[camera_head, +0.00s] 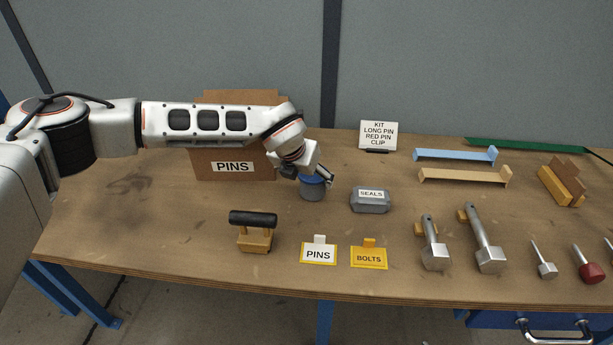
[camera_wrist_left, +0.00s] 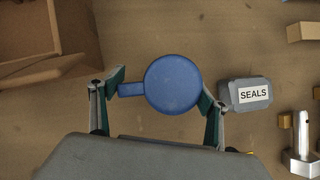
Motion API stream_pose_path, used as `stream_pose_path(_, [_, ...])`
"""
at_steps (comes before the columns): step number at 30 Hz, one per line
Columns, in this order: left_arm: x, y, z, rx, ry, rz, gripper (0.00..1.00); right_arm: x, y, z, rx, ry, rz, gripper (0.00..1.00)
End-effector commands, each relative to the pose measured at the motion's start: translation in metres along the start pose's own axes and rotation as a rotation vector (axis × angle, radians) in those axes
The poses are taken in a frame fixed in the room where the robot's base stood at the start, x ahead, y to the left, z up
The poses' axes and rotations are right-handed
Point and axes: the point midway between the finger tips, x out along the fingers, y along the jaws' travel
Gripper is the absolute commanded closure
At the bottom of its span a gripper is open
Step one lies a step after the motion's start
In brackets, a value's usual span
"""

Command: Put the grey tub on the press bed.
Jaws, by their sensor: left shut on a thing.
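A small round grey tub (camera_head: 312,192) with a blue lid is near the middle of the bench in the head view. Its blue lid (camera_wrist_left: 173,85), with a tab at the left, fills the middle of the left wrist view. My left gripper (camera_head: 308,177) is shut on the tub from above, and its fingers (camera_wrist_left: 160,95) stand on either side of the lid. I cannot tell whether the tub touches the bench. I cannot make out a press bed in either view. My right gripper is not in view.
A grey box labelled SEALS (camera_head: 370,202) stands close to the right of the tub. An open cardboard PINS box (camera_head: 205,166) is behind my left arm. PINS (camera_head: 318,256) and BOLTS (camera_head: 369,260) signs and a black-handled block (camera_head: 254,238) stand in front. Tools lie at right.

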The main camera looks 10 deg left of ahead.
Motion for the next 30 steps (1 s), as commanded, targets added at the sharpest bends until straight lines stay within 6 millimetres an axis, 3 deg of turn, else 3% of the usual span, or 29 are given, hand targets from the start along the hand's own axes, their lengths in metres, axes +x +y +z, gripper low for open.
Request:
stream_pose_path(5, [0.004,0.000,-0.002,0.000,0.000,0.000,0.48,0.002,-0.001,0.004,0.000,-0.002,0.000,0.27])
stream_pose_path(6, [0.003,0.000,-0.002,0.000,0.001,0.000,0.17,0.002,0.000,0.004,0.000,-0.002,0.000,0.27])
stream_pose_path(7, [0.003,0.000,-0.002,0.000,0.001,0.000,0.09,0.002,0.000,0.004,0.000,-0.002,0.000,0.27])
stream_pose_path(21, [-0.003,0.000,0.001,0.000,-0.001,0.001,0.08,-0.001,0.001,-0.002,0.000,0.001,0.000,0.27])
stream_pose_path(30, [-0.057,0.001,0.001,-0.001,-0.002,0.000,0.08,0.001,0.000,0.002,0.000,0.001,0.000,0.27])
